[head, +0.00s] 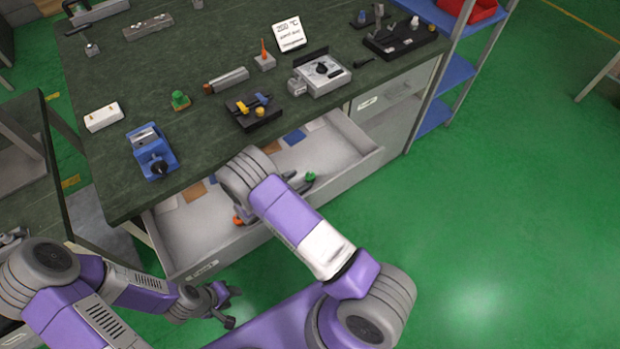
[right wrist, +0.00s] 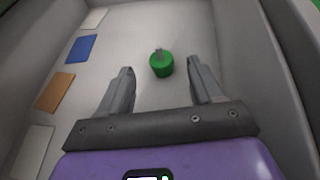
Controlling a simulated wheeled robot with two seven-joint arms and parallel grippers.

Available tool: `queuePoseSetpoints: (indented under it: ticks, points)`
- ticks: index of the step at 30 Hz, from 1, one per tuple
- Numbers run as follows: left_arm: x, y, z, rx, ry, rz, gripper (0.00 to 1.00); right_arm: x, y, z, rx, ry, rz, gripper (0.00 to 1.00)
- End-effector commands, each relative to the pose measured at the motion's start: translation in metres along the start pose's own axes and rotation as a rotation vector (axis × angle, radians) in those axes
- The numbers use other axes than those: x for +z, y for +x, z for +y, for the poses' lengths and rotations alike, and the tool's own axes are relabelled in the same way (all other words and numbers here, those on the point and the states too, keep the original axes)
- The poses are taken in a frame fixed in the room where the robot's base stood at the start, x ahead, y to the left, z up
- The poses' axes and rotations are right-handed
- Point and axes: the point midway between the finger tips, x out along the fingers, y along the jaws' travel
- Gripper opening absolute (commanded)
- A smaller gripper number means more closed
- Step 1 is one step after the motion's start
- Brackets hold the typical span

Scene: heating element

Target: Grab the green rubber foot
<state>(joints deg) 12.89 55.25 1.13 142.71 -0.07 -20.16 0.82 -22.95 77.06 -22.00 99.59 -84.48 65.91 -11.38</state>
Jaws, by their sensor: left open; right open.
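The green rubber foot (head: 311,176) is a small green cylinder with a grey stud on top, in the open drawer (head: 207,233). In the right wrist view the foot (right wrist: 161,66) stands upright on the pale drawer floor, framed between the fingertips. My right gripper (head: 300,183) is open and empty, reaching into the drawer with the foot close to its fingers. I see no contact, and the exact height gap is unclear. My left gripper (head: 231,307) is open and empty, in front of the drawer and outside it. My right arm hides part of the drawer.
Coloured flat pads, including a blue one (right wrist: 81,48) and an orange one (right wrist: 55,92), lie along one drawer wall. An orange piece (head: 238,220) is also in the drawer.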

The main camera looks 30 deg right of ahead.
Motion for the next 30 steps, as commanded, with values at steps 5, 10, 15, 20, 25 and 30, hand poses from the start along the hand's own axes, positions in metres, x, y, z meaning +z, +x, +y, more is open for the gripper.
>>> queuePoseSetpoints:
  ticks: [5, 10, 15, 20, 25, 30]
  points:
    - [0.000, 0.003, -0.001, 0.000, 0.000, 0.000, 0.43, 0.000, 0.018, -0.001, -0.003, 0.001, 0.000, 0.65]
    - [0.000, 0.007, -0.003, 0.000, 0.000, 0.000, 0.43, -0.001, 0.047, -0.001, -0.003, 0.001, 0.000, 0.65]
    - [-0.001, 0.009, -0.003, 0.000, 0.000, 0.000, 0.43, 0.000, 0.063, 0.000, -0.001, 0.000, 0.001, 0.65]
    - [-0.001, 0.009, -0.003, 0.000, 0.000, 0.000, 0.43, 0.000, 0.064, 0.000, 0.000, 0.000, 0.001, 0.65]
    - [0.000, 0.009, -0.003, 0.000, 0.000, 0.000, 0.43, 0.000, 0.064, 0.000, 0.000, 0.000, 0.001, 0.53]
    - [0.000, 0.009, -0.003, 0.000, 0.000, 0.000, 0.43, 0.000, 0.064, 0.000, 0.000, 0.000, 0.001, 0.27]
